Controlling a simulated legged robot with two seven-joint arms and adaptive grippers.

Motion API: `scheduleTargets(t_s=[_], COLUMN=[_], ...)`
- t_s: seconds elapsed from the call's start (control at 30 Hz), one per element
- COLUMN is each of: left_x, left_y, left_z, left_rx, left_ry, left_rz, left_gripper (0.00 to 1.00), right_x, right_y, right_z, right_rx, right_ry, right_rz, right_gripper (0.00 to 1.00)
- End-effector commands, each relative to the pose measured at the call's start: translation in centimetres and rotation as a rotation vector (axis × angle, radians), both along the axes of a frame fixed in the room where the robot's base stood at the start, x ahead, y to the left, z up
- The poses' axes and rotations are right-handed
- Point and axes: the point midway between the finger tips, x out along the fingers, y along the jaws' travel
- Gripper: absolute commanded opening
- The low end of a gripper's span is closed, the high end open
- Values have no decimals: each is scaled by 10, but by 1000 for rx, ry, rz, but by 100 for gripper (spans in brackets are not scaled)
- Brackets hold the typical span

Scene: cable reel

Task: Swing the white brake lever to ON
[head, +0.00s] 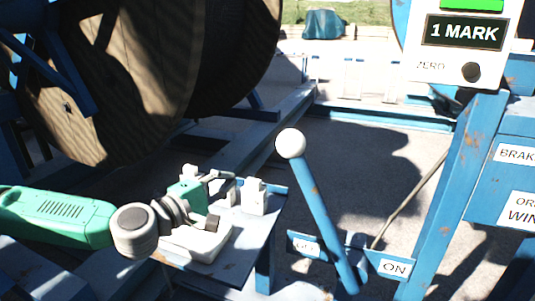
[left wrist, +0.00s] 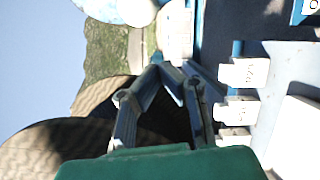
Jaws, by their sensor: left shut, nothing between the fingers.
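The brake lever (head: 318,208) is a blue bar with a white ball knob (head: 290,143). It stands in the middle of the head view, its top leaning left. Its lower end passes between a shaded plate (head: 305,246) on the left, whose lettering is hard to read, and the ON plate (head: 395,268) on the right. My left gripper (head: 232,178) is left of the knob and lower in the picture, apart from the lever. Its fingers are shut and empty; they also show in the left wrist view (left wrist: 165,75). My right gripper is not in view.
A small blue table (head: 262,222) with white labelled blocks (head: 255,197) lies below my left gripper. A large wooden cable reel (head: 130,80) stands behind at left. A blue post (head: 460,180) with a "1 MARK" display (head: 464,32) stands at right. Open floor lies behind the lever.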

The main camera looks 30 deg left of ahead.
Motion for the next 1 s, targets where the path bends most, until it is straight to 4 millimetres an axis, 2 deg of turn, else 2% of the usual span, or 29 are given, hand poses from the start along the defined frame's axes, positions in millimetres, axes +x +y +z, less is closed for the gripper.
scheduleTargets(t_s=[0.17,0.57,0.77,1.0], left_x=[-2,0,11,35], left_y=[10,11,11,8], left_z=[15,14,11,13], left_rx=[-58,-58,-54,-50], left_ry=[-55,-54,-52,-53], left_rz=[38,39,37,37], left_gripper=[0,0,0,0], right_x=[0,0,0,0], right_y=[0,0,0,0], right_z=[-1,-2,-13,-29], right_rx=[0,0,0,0], right_ry=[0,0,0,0], right_rz=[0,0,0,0], right_gripper=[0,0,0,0])
